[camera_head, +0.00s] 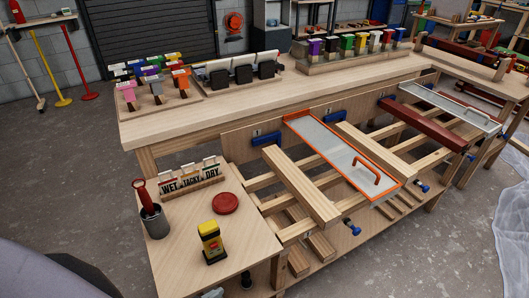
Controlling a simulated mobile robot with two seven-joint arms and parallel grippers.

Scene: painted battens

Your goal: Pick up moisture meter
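The moisture meter is most likely the small yellow and black device (210,243) standing upright on the low wooden side table (180,275), near its front right. A round red disc (226,203) lies just behind it. Nothing is touching the device.
A grey cup with a red-handled tool (152,214) and a rack labelled WET, TACKY, DRY (191,179) stand on the side table. Slatted battens and an orange-framed panel (340,155) lie to the right. A long workbench (180,124) stands behind. Concrete floor is open at left.

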